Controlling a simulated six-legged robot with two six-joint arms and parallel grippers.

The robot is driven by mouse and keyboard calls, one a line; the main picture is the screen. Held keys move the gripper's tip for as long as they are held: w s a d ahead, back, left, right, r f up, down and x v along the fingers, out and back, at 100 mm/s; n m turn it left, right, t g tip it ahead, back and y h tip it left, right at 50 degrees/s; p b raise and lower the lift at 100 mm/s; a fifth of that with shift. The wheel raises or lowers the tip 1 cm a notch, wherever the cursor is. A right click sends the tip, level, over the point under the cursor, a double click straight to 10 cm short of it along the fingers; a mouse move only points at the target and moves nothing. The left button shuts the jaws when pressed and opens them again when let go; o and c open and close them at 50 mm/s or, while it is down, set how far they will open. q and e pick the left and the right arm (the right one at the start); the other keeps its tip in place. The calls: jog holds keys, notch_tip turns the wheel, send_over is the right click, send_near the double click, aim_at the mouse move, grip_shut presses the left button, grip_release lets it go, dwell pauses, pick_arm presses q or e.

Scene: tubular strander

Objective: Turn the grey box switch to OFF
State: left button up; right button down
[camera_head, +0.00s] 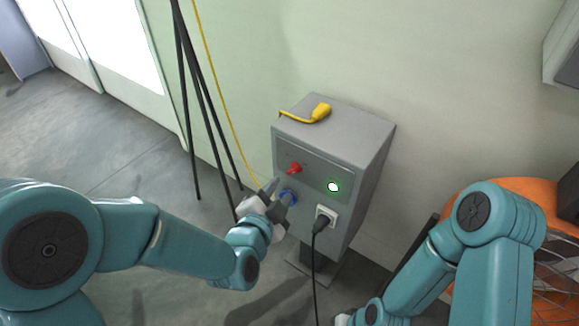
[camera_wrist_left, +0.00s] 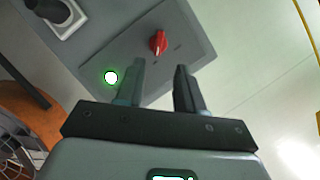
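The grey box (camera_head: 355,150) stands on a post by the wall. Its front panel bears a red switch knob (camera_head: 295,169), which also shows in the left wrist view (camera_wrist_left: 158,42). Small marks beside the knob are too small to read. A lit green-white lamp (camera_head: 333,187) sits right of the knob; the wrist view shows it too (camera_wrist_left: 111,77). My left gripper (camera_head: 279,192) is open and empty, just below and left of the knob, fingers pointing toward the panel. In the wrist view, the knob lies beyond the gap between the fingertips (camera_wrist_left: 160,66), apart from them.
Below the panel are a blue socket (camera_head: 288,195), partly behind my left gripper, and a white socket (camera_head: 326,216) with a black plug and hanging cable. A yellow-handled object (camera_head: 318,112) lies on the box.

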aim_at(291, 172)
pick_arm(q)
jog(key=b+x, duration=0.1)
jog(key=x, duration=0.7)
jog(key=shift+w+f, duration=0.2)
jog(key=shift+f, duration=0.05)
jog(key=shift+r, duration=0.1)
grip_shut()
